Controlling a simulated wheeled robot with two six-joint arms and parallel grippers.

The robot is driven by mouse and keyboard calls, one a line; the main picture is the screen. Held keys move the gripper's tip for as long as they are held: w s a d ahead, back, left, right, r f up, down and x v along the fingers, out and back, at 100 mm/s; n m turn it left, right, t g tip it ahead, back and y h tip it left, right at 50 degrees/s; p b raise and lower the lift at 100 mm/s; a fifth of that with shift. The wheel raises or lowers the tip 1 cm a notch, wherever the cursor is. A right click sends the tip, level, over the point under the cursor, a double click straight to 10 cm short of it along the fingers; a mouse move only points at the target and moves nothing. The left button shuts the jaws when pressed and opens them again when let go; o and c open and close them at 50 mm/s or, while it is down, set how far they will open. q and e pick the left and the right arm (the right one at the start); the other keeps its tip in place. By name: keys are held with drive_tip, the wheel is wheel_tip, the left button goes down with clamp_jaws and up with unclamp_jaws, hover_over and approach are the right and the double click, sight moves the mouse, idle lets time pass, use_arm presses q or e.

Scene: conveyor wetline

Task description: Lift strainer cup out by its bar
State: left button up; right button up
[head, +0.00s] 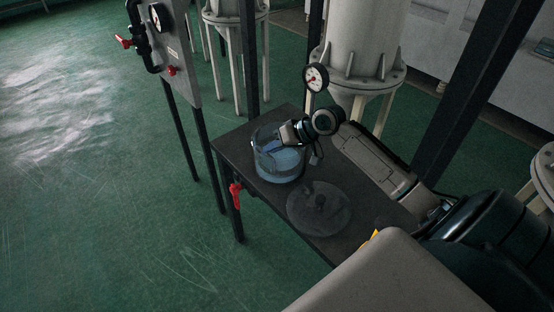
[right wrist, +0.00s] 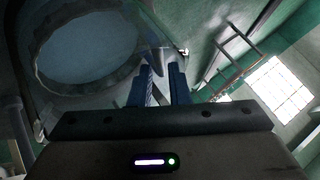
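A clear round vessel (head: 278,172) with pale blue content stands on the dark table. My right gripper (head: 272,147) reaches down into its mouth from the upper right. The strainer cup and its bar are not distinct in the head view. In the right wrist view, a large round rim with a pale blue inside (right wrist: 90,52) lies at the upper left. The blue fingers of my right gripper (right wrist: 163,82) are close together, with a narrow grey piece (right wrist: 157,60) at their tips. I cannot tell whether they clamp it. My left gripper is not in view.
A dark round lid (head: 320,208) with a knob lies on the table (head: 235,150) in front of the vessel. A red valve handle (head: 236,195) hangs at the table's left edge. A pressure gauge (head: 315,77) and a large tank (head: 362,40) stand close behind.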

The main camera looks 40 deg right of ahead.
drive_tip(key=shift+x, duration=0.8)
clamp_jaws()
